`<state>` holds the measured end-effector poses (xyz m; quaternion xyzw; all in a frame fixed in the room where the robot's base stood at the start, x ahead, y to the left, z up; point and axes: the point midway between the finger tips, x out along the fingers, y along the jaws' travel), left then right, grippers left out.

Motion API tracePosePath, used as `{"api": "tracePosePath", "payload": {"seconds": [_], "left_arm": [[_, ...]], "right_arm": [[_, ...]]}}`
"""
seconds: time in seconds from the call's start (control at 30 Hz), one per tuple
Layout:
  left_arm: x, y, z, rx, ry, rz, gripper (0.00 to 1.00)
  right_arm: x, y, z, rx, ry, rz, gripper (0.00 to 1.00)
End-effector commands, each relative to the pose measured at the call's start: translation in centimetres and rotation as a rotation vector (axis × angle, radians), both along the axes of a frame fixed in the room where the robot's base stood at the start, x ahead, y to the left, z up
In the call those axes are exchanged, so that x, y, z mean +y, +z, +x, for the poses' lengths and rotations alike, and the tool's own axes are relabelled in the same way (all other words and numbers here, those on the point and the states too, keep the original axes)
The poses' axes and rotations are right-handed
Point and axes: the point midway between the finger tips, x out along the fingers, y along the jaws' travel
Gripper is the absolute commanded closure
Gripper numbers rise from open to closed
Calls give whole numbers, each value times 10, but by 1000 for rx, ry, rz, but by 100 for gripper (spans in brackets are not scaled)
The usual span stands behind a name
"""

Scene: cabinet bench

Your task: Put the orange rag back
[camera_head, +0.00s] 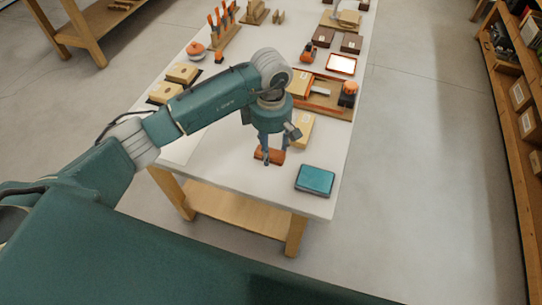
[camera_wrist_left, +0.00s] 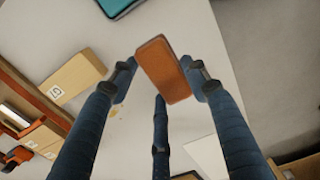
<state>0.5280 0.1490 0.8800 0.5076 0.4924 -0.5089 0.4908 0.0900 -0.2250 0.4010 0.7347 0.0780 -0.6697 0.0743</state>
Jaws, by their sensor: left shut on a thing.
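The orange rag, a folded orange-brown block (camera_head: 276,156), is at the near end of the white bench (camera_head: 222,172). My left gripper (camera_head: 270,156) comes down over it from above and is shut on it. In the left wrist view the rag (camera_wrist_left: 163,70) sits tilted between the fingertips of my left gripper (camera_wrist_left: 164,76), one on each side. I cannot tell whether the rag touches the bench top. My right gripper is not in view.
A teal box (camera_head: 315,180) lies to the right, near the bench's front corner. A tan box (camera_head: 302,130) stands just behind the gripper, with a wooden tray (camera_head: 325,104) beyond. Yellowish blocks (camera_head: 165,92) lie at left. Bare bench shows left of the gripper.

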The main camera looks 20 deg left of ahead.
Motion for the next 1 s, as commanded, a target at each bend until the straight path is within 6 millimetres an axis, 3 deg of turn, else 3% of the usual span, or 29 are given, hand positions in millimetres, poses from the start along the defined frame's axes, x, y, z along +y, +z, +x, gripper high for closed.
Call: {"api": "tracePosePath", "payload": {"seconds": [0.27,0.5,0.87,0.9,1.0], "left_arm": [[0,-24,0,1,0,-1,75],[0,-57,-1,2,1,-1,75],[0,-65,0,-2,-1,0,75],[0,-65,1,-2,-1,0,52],[0,-64,0,-2,-1,0,35]], "right_arm": [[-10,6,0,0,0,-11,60],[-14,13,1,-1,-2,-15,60],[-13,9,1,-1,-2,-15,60],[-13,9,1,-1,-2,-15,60],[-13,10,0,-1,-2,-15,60]]}}
